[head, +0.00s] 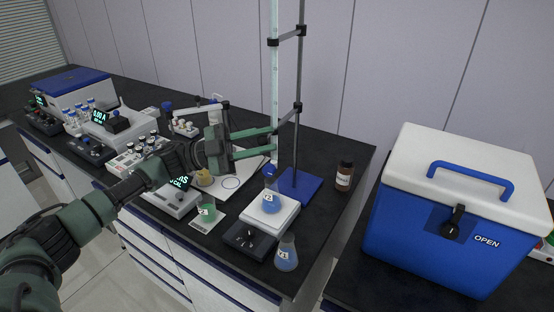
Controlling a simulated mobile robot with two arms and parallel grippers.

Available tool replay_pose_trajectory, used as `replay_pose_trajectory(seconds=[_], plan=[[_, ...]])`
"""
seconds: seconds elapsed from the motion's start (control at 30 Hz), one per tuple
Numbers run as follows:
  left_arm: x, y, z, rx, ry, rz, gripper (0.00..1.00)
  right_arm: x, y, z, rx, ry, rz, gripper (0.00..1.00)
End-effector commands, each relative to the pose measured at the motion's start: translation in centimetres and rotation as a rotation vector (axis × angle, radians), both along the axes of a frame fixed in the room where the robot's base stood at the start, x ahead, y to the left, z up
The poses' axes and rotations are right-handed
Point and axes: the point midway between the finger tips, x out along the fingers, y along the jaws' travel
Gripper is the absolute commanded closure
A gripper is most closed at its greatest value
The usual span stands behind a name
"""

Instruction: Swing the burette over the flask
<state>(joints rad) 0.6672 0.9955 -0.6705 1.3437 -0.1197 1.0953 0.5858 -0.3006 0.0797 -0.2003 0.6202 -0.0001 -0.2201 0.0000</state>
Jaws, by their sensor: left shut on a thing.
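The burette (275,85) is a tall clear tube held upright by two dark clamps on a grey rod. The rod rises from a blue stand base (306,184). The burette's lower end, with a blue stopcock (269,171), shows just above the mouth of a flask (271,202) with blue liquid. That flask stands on a white stirrer plate (283,216); exact alignment in depth is hard to tell. My left gripper (273,141) is shut on the burette, between the lower clamp and the stopcock. My right gripper is not in view.
Another flask of blue liquid (286,254) stands by the bench's front edge. A flask of green liquid (207,210) stands left of the stirrer. A brown bottle (344,176) is right of the stand. A blue and white cooler (450,225) fills the right. Instruments and vials crowd the left.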

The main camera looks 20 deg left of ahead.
Motion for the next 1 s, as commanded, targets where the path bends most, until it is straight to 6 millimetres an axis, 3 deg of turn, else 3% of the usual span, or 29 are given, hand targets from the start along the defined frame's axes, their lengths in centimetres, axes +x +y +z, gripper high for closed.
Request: replay_pose_trajectory(seconds=[0.03,0.2,0.73,0.77,0.8,1.0], plan=[[0.0,0.2,-1.1,0.007,0.008,-0.026,1.0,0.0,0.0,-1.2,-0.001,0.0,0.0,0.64],[0.0,1.0,-0.9,0.007,0.01,-0.078,1.0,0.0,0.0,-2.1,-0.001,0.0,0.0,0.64],[0.0,1.3,-0.7,0.007,0.013,-0.101,1.0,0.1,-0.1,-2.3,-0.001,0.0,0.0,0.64],[0.0,1.3,-0.7,0.007,0.013,-0.101,0.69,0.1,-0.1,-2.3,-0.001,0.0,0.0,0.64],[0.0,1.3,-0.7,0.007,0.013,-0.101,0.58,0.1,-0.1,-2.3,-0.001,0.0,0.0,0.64],[0.1,1.4,-0.4,0.004,0.007,-0.098,0.55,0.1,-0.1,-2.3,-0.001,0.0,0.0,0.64]])
